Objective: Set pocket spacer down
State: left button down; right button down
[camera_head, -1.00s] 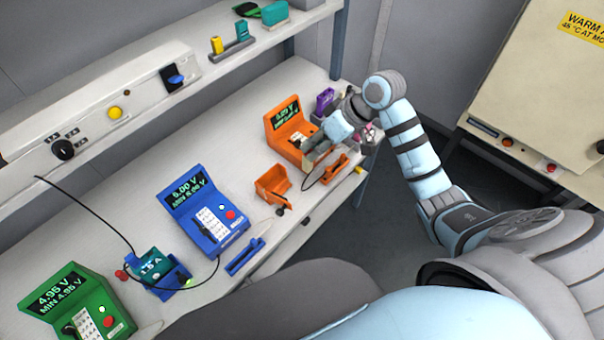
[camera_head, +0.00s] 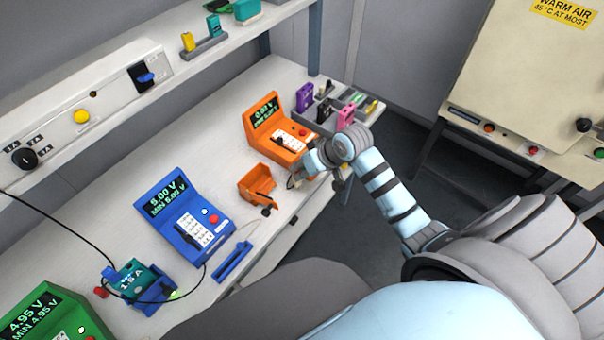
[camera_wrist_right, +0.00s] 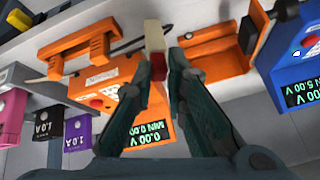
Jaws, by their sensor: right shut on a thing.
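My right gripper (camera_wrist_right: 165,70) is shut on a small block with a cream upper part and a red lower part, which I take to be the pocket spacer (camera_wrist_right: 155,42). In the head view the right gripper (camera_head: 298,178) is low at the front of the orange tester (camera_head: 268,112), just right of the orange open holder (camera_head: 252,188). The spacer cannot be made out there. In the wrist view the spacer's tip is over the pale bench, between an orange handled piece (camera_wrist_right: 88,52) and the orange holder (camera_wrist_right: 218,62). Whether it touches the bench is unclear. My left gripper is not in view.
A blue tester (camera_head: 185,215) and a green tester (camera_head: 50,320) stand further left. A blue bar (camera_head: 234,262) lies near the bench's front edge. Purple (camera_head: 305,97) and pink (camera_head: 345,117) blocks stand at the far right end. A thin dark cable lies close to the gripper.

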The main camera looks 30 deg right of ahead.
jog(key=shift+f, duration=0.75)
jog(key=c, duration=1.6)
grip_release()
